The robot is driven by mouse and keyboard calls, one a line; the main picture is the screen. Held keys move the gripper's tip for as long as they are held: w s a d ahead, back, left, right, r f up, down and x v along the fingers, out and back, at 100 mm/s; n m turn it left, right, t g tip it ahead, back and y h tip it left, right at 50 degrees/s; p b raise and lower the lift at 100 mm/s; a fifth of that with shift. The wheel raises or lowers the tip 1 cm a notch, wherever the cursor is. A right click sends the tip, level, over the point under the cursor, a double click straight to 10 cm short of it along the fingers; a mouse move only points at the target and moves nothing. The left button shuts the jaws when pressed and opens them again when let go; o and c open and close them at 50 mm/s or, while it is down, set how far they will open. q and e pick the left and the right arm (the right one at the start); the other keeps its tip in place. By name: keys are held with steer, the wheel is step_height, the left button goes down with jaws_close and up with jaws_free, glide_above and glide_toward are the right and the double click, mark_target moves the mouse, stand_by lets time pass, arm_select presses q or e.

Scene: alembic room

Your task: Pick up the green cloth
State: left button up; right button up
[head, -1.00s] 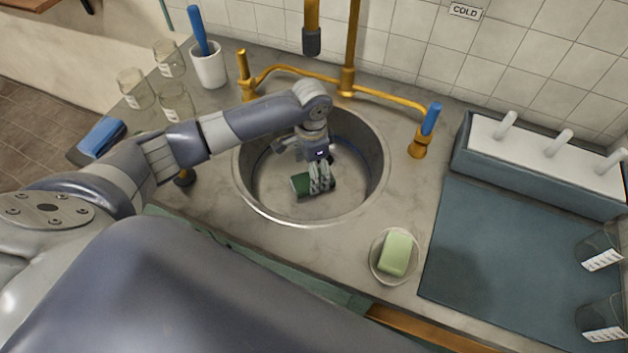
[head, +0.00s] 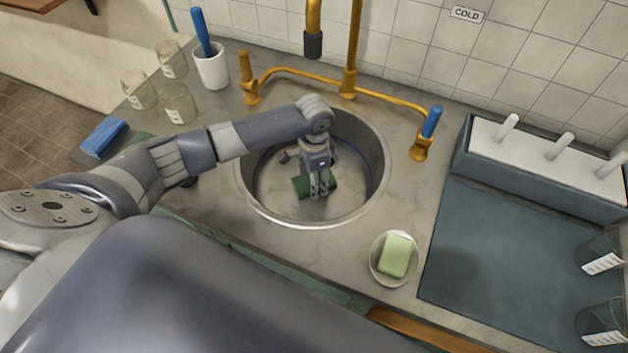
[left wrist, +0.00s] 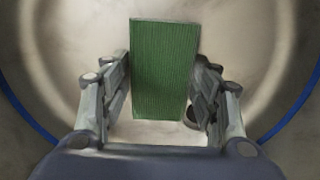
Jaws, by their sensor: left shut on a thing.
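The green cloth (head: 303,186) is a dark green, finely ribbed rectangle in the round metal sink. In the left wrist view the green cloth (left wrist: 164,70) lies between the two fingers, which press on its left and right edges. My left gripper (head: 320,190) reaches down into the sink and is shut on the cloth. The left gripper (left wrist: 163,95) hides little of it in the wrist view. I cannot tell whether the cloth still touches the sink floor. My right gripper is not in view.
The sink rim (head: 290,222) surrounds my gripper, with a brass tap (head: 348,80) behind. A soap dish (head: 378,272) with green soap stands at the front right. Glass beakers (head: 180,103), a white cup (head: 211,70) and a blue block (head: 104,137) are left. A dark mat (head: 520,260) lies right.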

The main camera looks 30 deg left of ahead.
arm_select(q)
steer(key=shift+r, duration=0.35)
steer(key=shift+s+r, duration=0.2)
steer(key=s, duration=0.7)
steer(key=shift+s+d+r+b, duration=0.2)
steer(key=shift+s+r+b, duration=0.05)
steer(key=shift+s+b, duration=0.1)
step_height(320, 180, up, 17)
steer(key=p, duration=0.3)
steer(key=shift+p, duration=0.3)
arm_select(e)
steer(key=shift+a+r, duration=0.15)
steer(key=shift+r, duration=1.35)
arm_select(q)
steer(key=shift+w+f, duration=0.1)
steer(key=shift+f, duration=0.05)
